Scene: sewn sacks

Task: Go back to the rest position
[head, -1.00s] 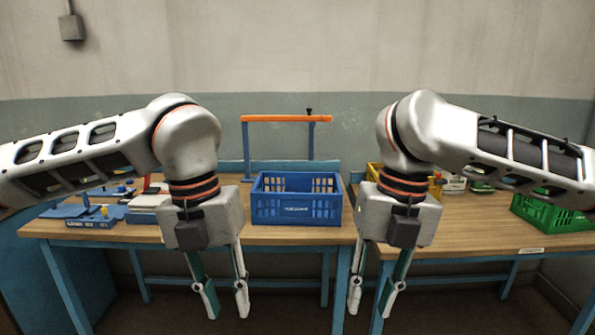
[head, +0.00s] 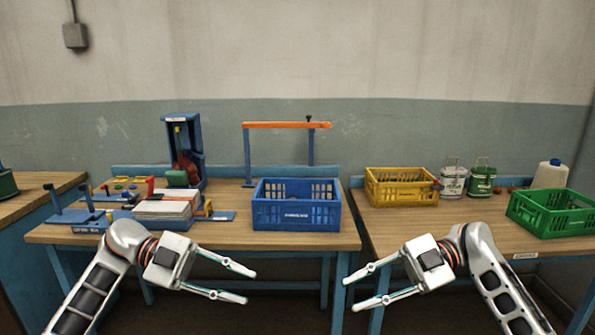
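My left gripper (head: 249,285) is at the lower left of the head view, in front of the left bench's front edge. Its fingers point right and are spread apart, with nothing between them. My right gripper (head: 350,293) is at the lower right, in front of the gap between the two benches. Its fingers point left, are spread apart and are empty. The two grippers face each other with a clear gap between them. Both arms come up from the bottom of the picture.
The left bench (head: 300,241) bears a blue crate (head: 297,213), a stack of pale sheets (head: 163,209), a blue stand (head: 184,150) and an orange-topped frame (head: 287,125). The right bench (head: 440,230) bears a yellow crate (head: 400,192), a green crate (head: 550,222), tins (head: 482,180) and a white bottle (head: 550,174).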

